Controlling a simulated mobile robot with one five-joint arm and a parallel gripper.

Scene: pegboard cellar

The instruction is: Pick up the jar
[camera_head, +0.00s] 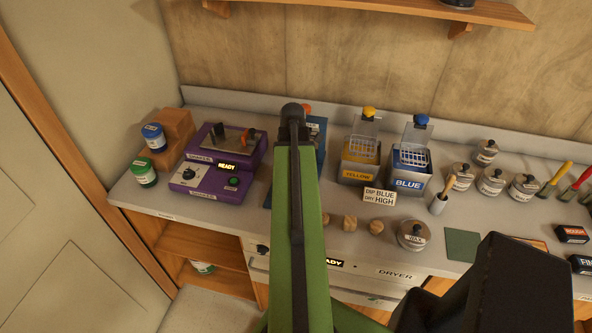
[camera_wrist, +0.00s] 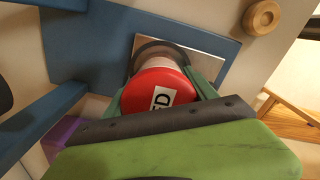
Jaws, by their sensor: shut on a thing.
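A jar with a red lid (camera_wrist: 152,88) shows in the middle of the wrist view. Its white label reads "ED" in the visible part. My gripper (camera_wrist: 162,100) is shut on the jar, with a green finger on each side of it. The jar's lower part is mostly hidden by its lid and the fingers. Beyond it is a dark ring on a pale metal plate, set in a blue frame (camera_wrist: 66,45). I cannot tell whether the jar touches the plate. In the head view my green arm hides the gripper and the jar.
A purple machine (camera_head: 218,157) stands left of my arm, beside blue and green jars (camera_head: 144,172) at a wooden step block. Yellow (camera_head: 357,167) and blue (camera_head: 408,172) dip tanks stand to the right. Several lidded metal pots (camera_head: 490,182) and tools crowd the bench's right side.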

